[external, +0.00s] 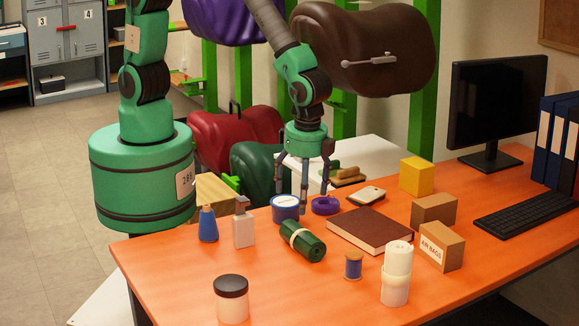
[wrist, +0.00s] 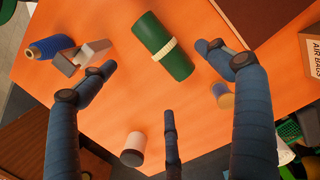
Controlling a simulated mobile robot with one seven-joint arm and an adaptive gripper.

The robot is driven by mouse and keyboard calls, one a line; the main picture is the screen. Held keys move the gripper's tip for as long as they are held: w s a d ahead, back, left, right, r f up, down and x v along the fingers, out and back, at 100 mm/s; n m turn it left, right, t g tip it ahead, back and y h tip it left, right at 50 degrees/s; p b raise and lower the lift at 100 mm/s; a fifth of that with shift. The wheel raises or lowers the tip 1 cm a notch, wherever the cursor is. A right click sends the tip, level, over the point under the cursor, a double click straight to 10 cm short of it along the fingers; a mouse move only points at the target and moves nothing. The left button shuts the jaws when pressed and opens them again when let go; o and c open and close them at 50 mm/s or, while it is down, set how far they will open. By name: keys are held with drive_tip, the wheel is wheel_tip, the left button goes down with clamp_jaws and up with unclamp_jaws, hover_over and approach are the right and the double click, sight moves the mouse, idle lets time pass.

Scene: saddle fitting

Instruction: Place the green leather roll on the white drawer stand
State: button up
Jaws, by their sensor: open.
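The green leather roll (external: 312,247) lies on the orange table, with a pale band around it. In the wrist view the roll (wrist: 172,60) lies tilted near the top, beyond and between the spread fingers. My three-fingered gripper (external: 304,192) points down, open and empty, behind the roll, close to a blue-and-white tin and a purple ring. The wrist view shows the gripper's fingers (wrist: 160,75) apart with nothing between them. A white-topped unit (external: 390,155) behind the table may be the white drawer stand; its front is hidden and no drawers show.

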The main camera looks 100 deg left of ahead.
sight(298, 232)
drive_tip(key=shift+f, duration=0.2)
drive_tip(key=shift+s+a+f+b, duration=0.1)
drive_tip(key=shift+f+b, duration=0.2)
drive_tip(key=shift+f, duration=1.1)
drive_tip(key=shift+s+a+f+b, duration=0.15)
drive_tip(key=shift+f+b, duration=0.1)
drive_tip(key=shift+f, duration=1.2)
drive_tip(key=shift+s+a+f+b, duration=0.1)
drive_tip(key=shift+f+b, duration=0.2)
drive_tip(key=shift+f, duration=1.1)
drive_tip(key=shift+f, duration=0.15)
drive_tip(key=shift+s+a+f+b, duration=0.15)
drive_tip(key=shift+f+b, duration=0.3)
drive_tip(key=shift+f, duration=0.8)
drive_tip(key=shift+s+d+f+b, duration=0.1)
drive_tip(key=shift+f+b, duration=0.35)
drive_tip(key=shift+f, duration=0.75)
drive_tip(key=c, duration=1.5)
